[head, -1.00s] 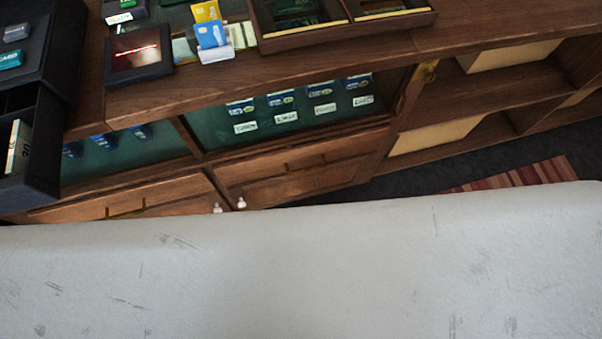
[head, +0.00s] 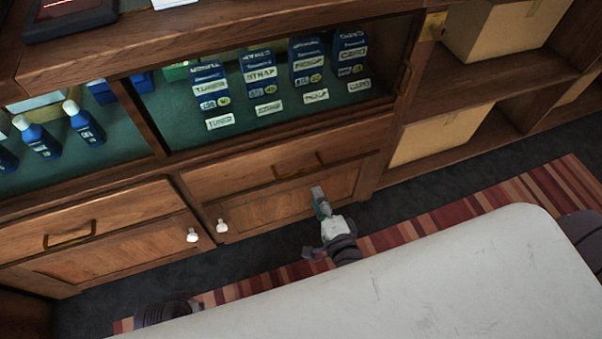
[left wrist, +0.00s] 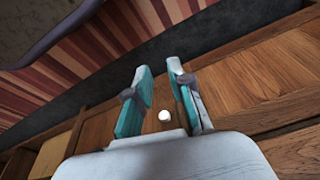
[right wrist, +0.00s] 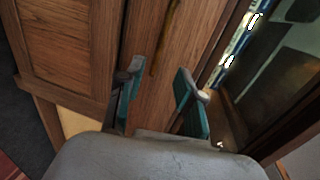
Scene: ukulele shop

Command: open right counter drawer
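The right counter drawer (head: 245,172) is a wooden front, shut, under the glazed display. Its dark bar handle (head: 300,166) is at its middle right, and also shows in the right wrist view (right wrist: 164,42). My right gripper (head: 318,192) is just below the handle in the head view. In the right wrist view (right wrist: 158,74) its teal fingers are open and empty, with the handle ahead of them. My left gripper (left wrist: 159,67) is open in the left wrist view; a white knob (left wrist: 164,116) shows between its fingers. Its fingers are not visible in the head view.
A left drawer (head: 90,222) has its own handle. White door knobs (head: 192,235) stick out below. Open shelves with cardboard boxes (head: 440,132) stand to the right. A striped rug (head: 480,203) lies on the dark floor.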

